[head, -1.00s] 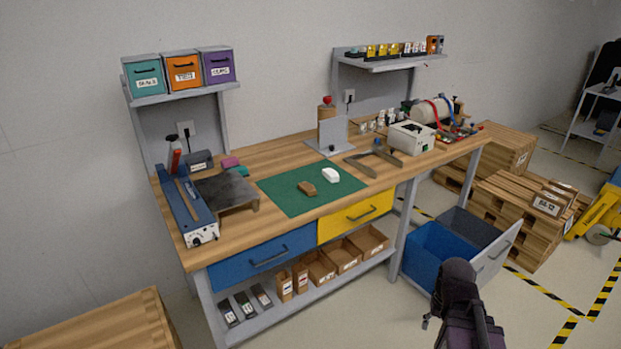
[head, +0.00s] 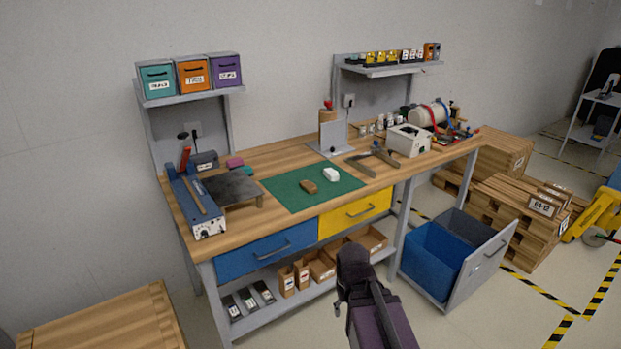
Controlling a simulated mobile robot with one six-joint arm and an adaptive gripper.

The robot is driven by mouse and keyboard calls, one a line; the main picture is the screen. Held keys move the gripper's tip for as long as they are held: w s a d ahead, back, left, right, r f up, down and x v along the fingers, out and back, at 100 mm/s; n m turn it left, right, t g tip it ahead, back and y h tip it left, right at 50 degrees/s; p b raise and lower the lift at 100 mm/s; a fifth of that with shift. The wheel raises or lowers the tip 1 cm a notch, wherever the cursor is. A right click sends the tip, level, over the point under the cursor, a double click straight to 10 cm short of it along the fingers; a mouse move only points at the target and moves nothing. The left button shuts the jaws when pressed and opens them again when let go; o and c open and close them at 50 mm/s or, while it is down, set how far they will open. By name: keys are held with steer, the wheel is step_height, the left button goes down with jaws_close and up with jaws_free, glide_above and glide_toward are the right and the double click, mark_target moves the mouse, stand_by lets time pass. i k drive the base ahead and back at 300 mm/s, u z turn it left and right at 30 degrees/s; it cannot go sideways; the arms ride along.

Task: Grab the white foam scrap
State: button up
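The white foam scrap (head: 331,174) lies on the green mat (head: 289,193) on the wooden workbench. A brown block (head: 309,187) lies on the mat just to its left, apart from it. My gripper (head: 350,258) is in front of the bench, below and nearer than the mat, in front of the yellow drawer and lower shelf. It is dark and seen from behind, so its fingers cannot be made out. Nothing covers the scrap.
A yellow drawer (head: 355,213) and a blue drawer (head: 266,254) are under the bench top. An open bin (head: 487,262) is pulled out at the right. A metal square (head: 374,160) and an upright grey plate (head: 333,137) stand beyond the mat. A crate (head: 100,322) is at the lower left.

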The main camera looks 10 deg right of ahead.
mark_target(332, 175)
steer(key=u, duration=0.15)
steer(key=i, duration=1.5)
steer(key=u, duration=0.05)
